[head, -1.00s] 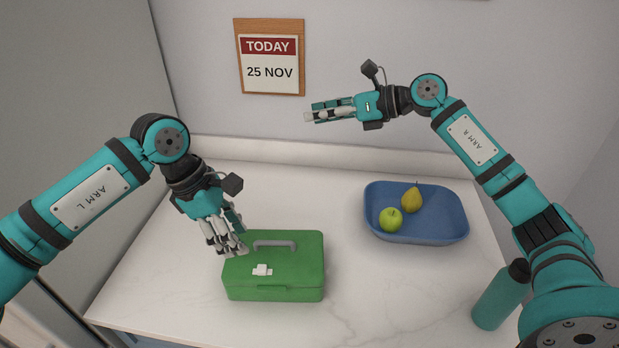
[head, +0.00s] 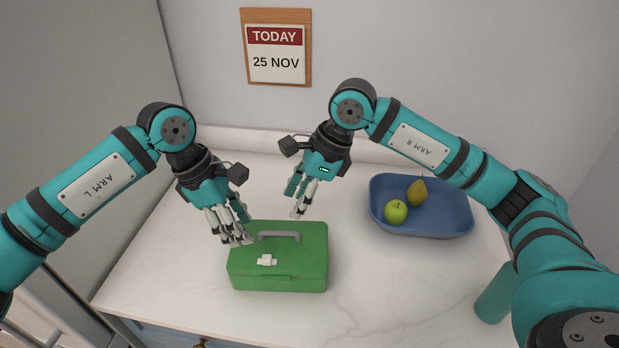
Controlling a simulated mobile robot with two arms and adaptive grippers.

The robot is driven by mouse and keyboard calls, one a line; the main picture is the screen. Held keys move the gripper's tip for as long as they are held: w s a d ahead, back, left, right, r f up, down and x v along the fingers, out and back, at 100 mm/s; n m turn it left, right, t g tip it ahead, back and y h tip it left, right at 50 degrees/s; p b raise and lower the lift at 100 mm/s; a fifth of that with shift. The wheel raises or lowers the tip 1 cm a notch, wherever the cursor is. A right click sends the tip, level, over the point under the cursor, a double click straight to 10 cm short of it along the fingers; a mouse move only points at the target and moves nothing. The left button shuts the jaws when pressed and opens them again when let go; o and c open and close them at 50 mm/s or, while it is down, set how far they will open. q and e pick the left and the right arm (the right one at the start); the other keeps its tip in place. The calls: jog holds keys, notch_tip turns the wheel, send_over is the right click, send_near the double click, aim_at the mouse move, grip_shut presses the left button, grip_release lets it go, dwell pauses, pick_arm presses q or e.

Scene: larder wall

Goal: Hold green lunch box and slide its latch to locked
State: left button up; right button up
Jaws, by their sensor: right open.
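The green lunch box (head: 300,262) sits on the counter with its lid closed. It has a grey handle (head: 280,237) on top and a small white latch (head: 267,260) on the lid towards the left. My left gripper (head: 236,230) is at the box's back left corner, its fingers overlapping the edge in the picture. I cannot tell whether it touches or grips the box. My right gripper (head: 297,203) is open and empty, pointing down above and behind the box.
A blue tray (head: 440,229) holding a green apple (head: 396,211) and a pear (head: 417,192) stands to the right. A teal bottle (head: 494,296) stands at the right front, partly hidden by my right arm. The counter (head: 370,290) is clear right of the box.

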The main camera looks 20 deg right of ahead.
aim_at(278, 232)
jog(key=x, duration=1)
grip_shut()
pick_arm(q)
jog(key=shift+c, duration=0.7)
jog(key=shift+n+h, duration=0.3)
jog(key=shift+n, duration=0.5)
jog(key=a, duration=0.2)
jog(key=w+a, duration=0.1)
jog(key=a, duration=0.1)
jog(key=w+a, duration=0.1)
jog(key=a, duration=0.1)
jog(key=shift+a+r, duration=0.35)
jog(key=shift+a, duration=0.05)
grip_shut()
pick_arm(e)
jog(key=shift+w+a, duration=0.1)
jog(key=shift+a, duration=0.1)
pick_arm(q)
jog(key=shift+w+a, duration=0.1)
